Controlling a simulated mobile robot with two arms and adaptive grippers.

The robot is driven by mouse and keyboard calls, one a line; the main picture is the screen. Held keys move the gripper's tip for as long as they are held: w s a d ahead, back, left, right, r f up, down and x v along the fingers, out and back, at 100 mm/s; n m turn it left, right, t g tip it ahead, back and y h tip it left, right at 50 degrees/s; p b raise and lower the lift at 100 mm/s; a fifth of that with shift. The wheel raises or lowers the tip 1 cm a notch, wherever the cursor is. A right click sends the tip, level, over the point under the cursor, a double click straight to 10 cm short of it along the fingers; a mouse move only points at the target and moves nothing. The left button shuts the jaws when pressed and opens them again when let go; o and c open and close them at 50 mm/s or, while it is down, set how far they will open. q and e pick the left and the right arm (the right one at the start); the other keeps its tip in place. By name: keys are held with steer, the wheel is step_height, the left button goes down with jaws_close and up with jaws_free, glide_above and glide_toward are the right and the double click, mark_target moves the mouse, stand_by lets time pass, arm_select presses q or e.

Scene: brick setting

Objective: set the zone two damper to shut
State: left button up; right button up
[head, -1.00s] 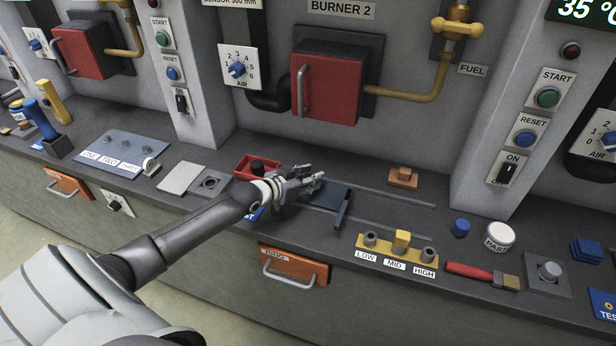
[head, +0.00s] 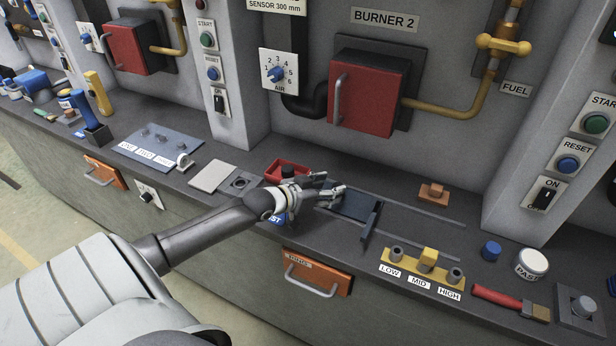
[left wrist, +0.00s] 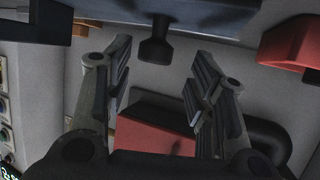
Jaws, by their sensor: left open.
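A blue-grey plate (head: 178,137) lies on the counter at left in the head view. It carries three small knobs and three white labels; the middle label seems to read TWO, by the middle knob (head: 162,138). The knobs' settings are too small to tell. My left gripper (head: 333,184) is open and empty above the counter, well to the right of that plate, by a dark blue sliding plate (head: 360,206). In the left wrist view, the open fingers (left wrist: 160,65) have a dark knob-like part (left wrist: 156,46) beyond their gap, apart from them. My right gripper is not in view.
A red tray (head: 273,172) is beside my left gripper. The red burner door (head: 368,98) stands behind it. A LOW/MID/HIGH yellow selector (head: 427,259), an orange block (head: 433,194) and a brush (head: 497,297) lie to the right. A blue handle (head: 97,90) stands left of the plate.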

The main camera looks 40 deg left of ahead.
arm_select(q)
steer(key=v, duration=0.8)
steer(key=shift+a, duration=0.1)
steer(key=shift+f, duration=0.1)
stand_by(0.4)
